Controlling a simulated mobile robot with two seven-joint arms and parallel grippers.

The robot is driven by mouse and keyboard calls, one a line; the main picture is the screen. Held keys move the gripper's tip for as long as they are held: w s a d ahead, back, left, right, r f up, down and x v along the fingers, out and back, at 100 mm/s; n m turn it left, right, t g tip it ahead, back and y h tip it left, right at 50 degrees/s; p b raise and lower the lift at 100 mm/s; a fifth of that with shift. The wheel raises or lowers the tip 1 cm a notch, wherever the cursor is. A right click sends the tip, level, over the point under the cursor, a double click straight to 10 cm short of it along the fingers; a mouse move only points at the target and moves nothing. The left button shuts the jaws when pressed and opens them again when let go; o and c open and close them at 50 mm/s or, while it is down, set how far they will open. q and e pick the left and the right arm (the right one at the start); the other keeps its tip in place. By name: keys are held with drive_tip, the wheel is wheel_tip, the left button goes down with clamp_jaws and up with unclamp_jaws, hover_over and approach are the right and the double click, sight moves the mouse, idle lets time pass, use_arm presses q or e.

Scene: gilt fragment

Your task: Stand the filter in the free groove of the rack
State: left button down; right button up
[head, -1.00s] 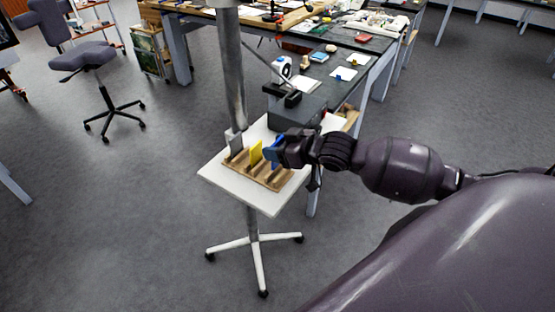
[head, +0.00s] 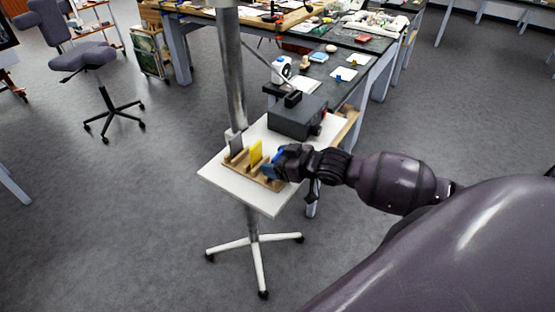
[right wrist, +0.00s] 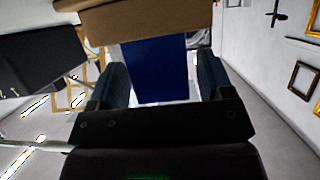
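The blue filter (head: 278,155) stands at the right end of the wooden rack (head: 235,166) in the head view. In the right wrist view the blue filter (right wrist: 155,70) shows its broad face between the fingers, its far end at the brown rack (right wrist: 150,22). My right gripper (right wrist: 163,75) is around it; a narrow gap shows beside the right finger, so it looks open. In the head view my right gripper (head: 274,166) covers the rack's right end and the filter's foot. A yellow filter (head: 255,152) stands upright left of it. My left gripper is out of view.
The rack is on a small white table (head: 225,184) on a wheeled stand. A dark grey box (head: 295,118) is behind the rack. A metal column (head: 231,75) rises at the left. A cluttered workbench (head: 350,62) is behind; its near side is close to my arm.

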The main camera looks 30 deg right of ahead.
drive_tip(key=shift+r, duration=0.15)
drive_tip(key=shift+s+r, duration=0.1)
drive_tip(key=shift+s, duration=0.05)
drive_tip(key=v, duration=1.1)
drive_tip(key=s+a+f+m+h, duration=0.1)
drive_tip(key=s+a+f, duration=0.1)
drive_tip(key=f, duration=0.4)
drive_tip(key=s+a+f+m+h, duration=0.1)
drive_tip(key=s+a+f+h, duration=0.1)
drive_tip(key=f, duration=0.4)
drive_tip(key=s+a+f+m+h, duration=0.1)
drive_tip(key=s+a+f+h, duration=0.1)
drive_tip(key=s+a+f, duration=0.2)
drive_tip(key=shift+s+a+f+g, duration=0.15)
drive_tip(key=shift+s+f, duration=0.2)
drive_tip(key=shift+f, duration=0.2)
drive_tip(key=shift+s+d+f+g, duration=0.1)
drive_tip(key=shift+s+f, duration=0.25)
drive_tip(key=shift+f, duration=0.2)
drive_tip(key=shift+s+a+f+g, duration=0.15)
drive_tip(key=shift+s+f, duration=0.15)
drive_tip(key=shift+f, duration=0.25)
drive_tip(key=shift+o, duration=0.2)
idle(0.3)
